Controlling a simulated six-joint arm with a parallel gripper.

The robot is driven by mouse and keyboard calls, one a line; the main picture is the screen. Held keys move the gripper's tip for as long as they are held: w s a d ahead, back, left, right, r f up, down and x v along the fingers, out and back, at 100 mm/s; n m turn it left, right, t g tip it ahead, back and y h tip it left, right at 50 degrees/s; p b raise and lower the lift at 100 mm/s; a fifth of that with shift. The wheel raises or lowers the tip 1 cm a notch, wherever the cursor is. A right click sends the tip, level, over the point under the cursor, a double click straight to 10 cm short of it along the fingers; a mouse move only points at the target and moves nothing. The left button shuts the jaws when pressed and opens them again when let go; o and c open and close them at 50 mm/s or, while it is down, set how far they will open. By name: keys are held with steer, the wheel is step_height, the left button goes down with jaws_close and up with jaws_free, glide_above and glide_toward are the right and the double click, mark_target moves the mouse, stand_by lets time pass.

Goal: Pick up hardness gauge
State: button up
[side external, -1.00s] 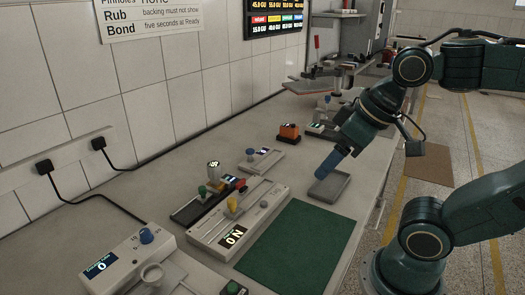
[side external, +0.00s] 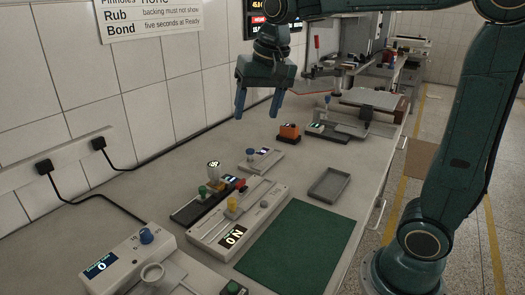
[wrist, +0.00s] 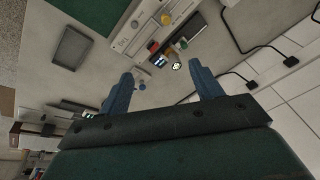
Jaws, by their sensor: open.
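A small pale upright piece with a dark display on its top (side external: 213,169), which looks like the hardness gauge, stands at the black holder (side external: 190,211) among coloured knobs. Its display end also shows in the wrist view (wrist: 177,66), between my fingertips and beyond them. My gripper (side external: 258,117) is open and empty, its two blue fingers pointing down, well above the bench and farther back than the gauge. The fingers also show in the wrist view (wrist: 161,72). The lower part of the gauge is partly hidden by knobs.
The wall with cables runs along the left.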

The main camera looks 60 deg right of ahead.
steer(key=w+d+f+m+g, duration=0.1)
steer(key=w+f+m, duration=0.1)
steer(key=w, duration=0.4)
steer(key=w+d+f+m, duration=0.2)
steer(key=w, duration=0.3)
steer(key=m+g, duration=0.2)
steer(key=m, duration=0.2)
glide_above(214, 164)
step_height(214, 164, down, 8)
steer(key=shift+w+d+f, duration=0.1)
steer(key=shift+w+f, duration=0.05)
steer(key=shift+f, duration=4.45)
steer(key=shift+f, duration=0.1)
steer(key=shift+f, duration=2.5)
steer(key=shift+c, duration=0.3)
steer(key=shift+r, duration=0.1)
steer(key=c, duration=1.2)
steer(key=shift+c, duration=0.2)
